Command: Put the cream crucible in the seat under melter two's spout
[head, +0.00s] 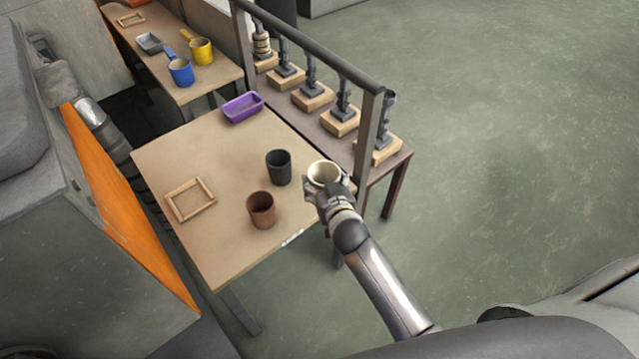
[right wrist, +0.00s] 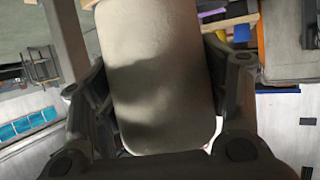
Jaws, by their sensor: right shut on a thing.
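The cream crucible (head: 323,173) is in my right gripper (head: 327,190), at the right corner of the near table. Its round open mouth faces up in the head view. In the right wrist view the crucible's pale side (right wrist: 155,75) fills the space between the two dark fingers. The crucible looks held above the table edge, but the exact height is hard to tell. No melter spout or seat can be made out for certain. My left gripper is not in view.
The near table (head: 220,225) holds a dark cup (head: 279,167), a brown cup (head: 261,209), a wooden frame (head: 190,199) and a purple tray (head: 242,107). A rail (head: 310,47) runs before a bench of fixtures on wooden blocks (head: 340,122). Floor at right is clear.

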